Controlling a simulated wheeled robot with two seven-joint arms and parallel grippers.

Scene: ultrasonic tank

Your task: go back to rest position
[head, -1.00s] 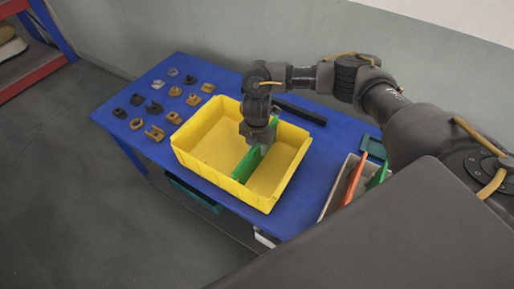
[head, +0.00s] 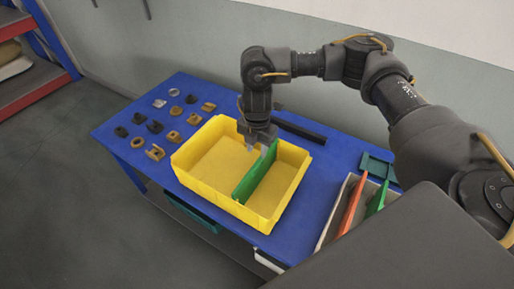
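My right gripper (head: 257,150) hangs from the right arm just above the yellow bin (head: 190,178), at the far end of the green divider (head: 256,176). Its two fingertips look apart, with nothing held between them. The green divider stands upright across the inside of the yellow bin, splitting it into two compartments. The gripper slightly overlaps the divider's far top corner in the picture, so the exact gap there is hard to tell. My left gripper is not in view.
The bin stands on a blue table (head: 112,137). Several small black, grey and ochre parts (head: 155,153) lie to its left. A black bar (head: 300,131) lies behind. A light box (head: 330,229) at right holds an orange panel (head: 351,206) and a green panel (head: 377,198).

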